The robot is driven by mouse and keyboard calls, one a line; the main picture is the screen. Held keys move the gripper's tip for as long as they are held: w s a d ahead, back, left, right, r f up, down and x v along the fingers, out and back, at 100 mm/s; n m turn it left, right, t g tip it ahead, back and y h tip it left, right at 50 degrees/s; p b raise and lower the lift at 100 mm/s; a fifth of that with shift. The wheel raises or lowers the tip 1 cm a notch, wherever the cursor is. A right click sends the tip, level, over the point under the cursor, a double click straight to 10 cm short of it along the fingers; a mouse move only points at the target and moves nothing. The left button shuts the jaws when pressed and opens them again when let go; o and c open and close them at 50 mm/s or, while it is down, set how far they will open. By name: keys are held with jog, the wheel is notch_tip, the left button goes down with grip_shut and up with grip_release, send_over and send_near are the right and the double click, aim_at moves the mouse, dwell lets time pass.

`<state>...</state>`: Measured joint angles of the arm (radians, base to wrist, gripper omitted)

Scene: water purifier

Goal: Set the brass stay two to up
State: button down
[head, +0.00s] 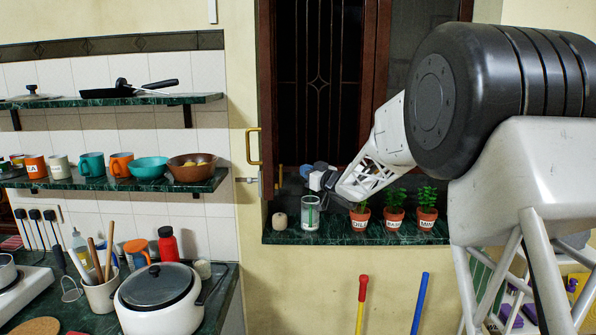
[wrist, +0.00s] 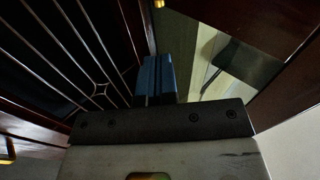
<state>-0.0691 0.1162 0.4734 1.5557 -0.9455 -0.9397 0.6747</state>
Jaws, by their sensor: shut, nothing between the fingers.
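Two brass fittings show at the left side of the window in the head view. One is a bracket-shaped brass piece (head: 254,146) on the left window frame, and the other is a small brass piece (head: 280,178) lower down, just left of my gripper. I cannot tell which one is stay two. My gripper (head: 308,172) is inside the window opening above the sill, its blue fingertips pointing left. In the wrist view its blue fingers (wrist: 155,79) are together and empty. Brass bits show there at the top edge (wrist: 158,4) and left edge (wrist: 8,150).
On the green sill (head: 345,236) stand a glass (head: 310,213), a small round beige item (head: 279,221) and potted herbs (head: 394,219), below my arm. Dark window bars (wrist: 75,45) are close in the wrist view. Shelves with mugs and bowls (head: 148,168) are at left.

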jog(key=shift+r+v, duration=0.15)
jog(key=shift+v, duration=0.85)
jog(key=shift+r+v, duration=0.15)
jog(key=shift+v, duration=0.8)
jog(key=shift+r, duration=0.1)
jog(key=s+d+r+m+g+h, duration=0.1)
jog(key=s+d+m+h, duration=0.45)
jog(key=s, duration=0.75)
jog(key=s+d+r+m+h, duration=0.1)
jog(key=s+d+m+h, duration=0.2)
jog(key=s+d+h, duration=0.75)
jog(key=s+f+g+y, duration=0.1)
jog(key=s+f+g, duration=0.2)
jog(key=s, duration=0.9)
jog(key=s+f+m+g, duration=0.1)
jog(key=s+f+g, duration=0.2)
jog(key=s, duration=1)
jog(key=s+f+g+y, duration=0.1)
jog(key=s+f+g, duration=0.2)
jog(key=s, duration=1)
notch_tip(320, 180, down, 2)
jog(key=shift+s+f+g+y, duration=0.15)
jog(key=shift+f+g+y, duration=0.1)
jog(key=shift+g+y, duration=0.05)
jog(key=shift+a+m, duration=0.15)
jog(key=shift+m, duration=0.1)
